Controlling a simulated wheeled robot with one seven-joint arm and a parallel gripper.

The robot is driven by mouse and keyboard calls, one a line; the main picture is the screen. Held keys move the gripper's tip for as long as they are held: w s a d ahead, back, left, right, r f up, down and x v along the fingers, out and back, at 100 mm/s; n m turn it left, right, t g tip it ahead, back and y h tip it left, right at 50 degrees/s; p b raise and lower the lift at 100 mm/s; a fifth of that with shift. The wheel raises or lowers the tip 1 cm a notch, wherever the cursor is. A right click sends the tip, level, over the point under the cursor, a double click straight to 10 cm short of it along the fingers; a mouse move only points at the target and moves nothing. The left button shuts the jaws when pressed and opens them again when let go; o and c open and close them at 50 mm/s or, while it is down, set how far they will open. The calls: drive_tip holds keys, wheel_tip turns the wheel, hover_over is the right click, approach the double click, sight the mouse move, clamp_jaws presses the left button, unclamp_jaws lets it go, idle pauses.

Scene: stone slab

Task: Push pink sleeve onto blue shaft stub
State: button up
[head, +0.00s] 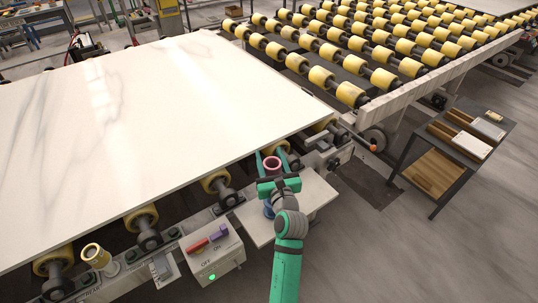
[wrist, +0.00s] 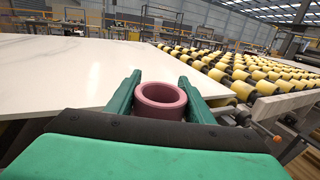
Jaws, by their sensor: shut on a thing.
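The pink sleeve (head: 272,166) is a short, open ring, held upright between the two green fingers of my gripper (head: 270,158). In the wrist view the sleeve (wrist: 160,112) sits between the fingers of my gripper (wrist: 160,82), with its hollow top facing up. My gripper is shut on it, beside the near right corner of the stone slab. A blue piece (head: 268,209), perhaps the blue shaft stub, shows on the pale shelf just below my gripper. My arm hides much of it. The sleeve is apart from this blue piece.
The white stone slab (head: 150,110) lies on rollers at left. A control box (head: 215,255) with red and purple switches and a green light stands left of my arm. A yellow sleeve (head: 96,256) is at lower left. A dark cart (head: 455,150) stands at right; floor between is open.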

drive_tip(key=shift+s+d, duration=0.1)
drive_tip(key=shift+s, duration=0.25)
drive_tip(key=shift+f, duration=2.9)
wheel_tip(320, 180, down, 7)
idle(2.5)
drive_tip(key=o, duration=1.2)
drive_tip(key=shift+f, duration=0.1)
drive_tip(key=v, duration=1)
drive_tip(key=shift+s+d, duration=0.15)
drive_tip(key=shift+s, duration=0.2)
